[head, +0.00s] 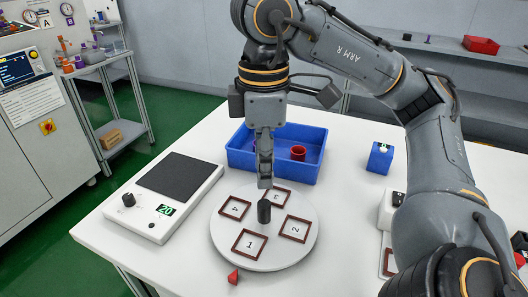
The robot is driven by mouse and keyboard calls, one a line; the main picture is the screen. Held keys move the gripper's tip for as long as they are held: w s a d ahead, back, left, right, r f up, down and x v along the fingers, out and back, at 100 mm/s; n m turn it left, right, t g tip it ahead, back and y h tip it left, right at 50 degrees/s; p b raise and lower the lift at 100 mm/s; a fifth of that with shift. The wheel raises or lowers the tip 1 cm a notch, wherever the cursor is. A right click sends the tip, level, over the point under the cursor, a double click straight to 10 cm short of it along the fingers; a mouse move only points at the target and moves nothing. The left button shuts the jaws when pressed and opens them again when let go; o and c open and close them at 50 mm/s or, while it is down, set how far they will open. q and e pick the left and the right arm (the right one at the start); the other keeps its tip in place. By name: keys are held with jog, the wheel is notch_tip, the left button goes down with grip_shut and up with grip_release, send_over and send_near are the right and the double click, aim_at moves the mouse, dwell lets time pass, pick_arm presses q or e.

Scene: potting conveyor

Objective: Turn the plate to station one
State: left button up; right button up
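The round white plate (227,225) lies on the white table. It carries several brown square frames numbered 1 to 4 and a black upright knob (264,211) at its middle. The frame numbered 1 (249,244) is at the front, 2 at the right, 3 at the back and 4 at the left. A red pointer (233,276) sits just off the plate's front rim, slightly left of frame 1. My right gripper (265,184) points down above the knob; its fingers show edge-on, so their opening is hidden. My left gripper is out of view.
A blue bin (238,158) with a red pot (298,153) stands behind the plate. My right arm hides part of the table's right side.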

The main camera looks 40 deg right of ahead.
jog(key=shift+r, duration=0.9)
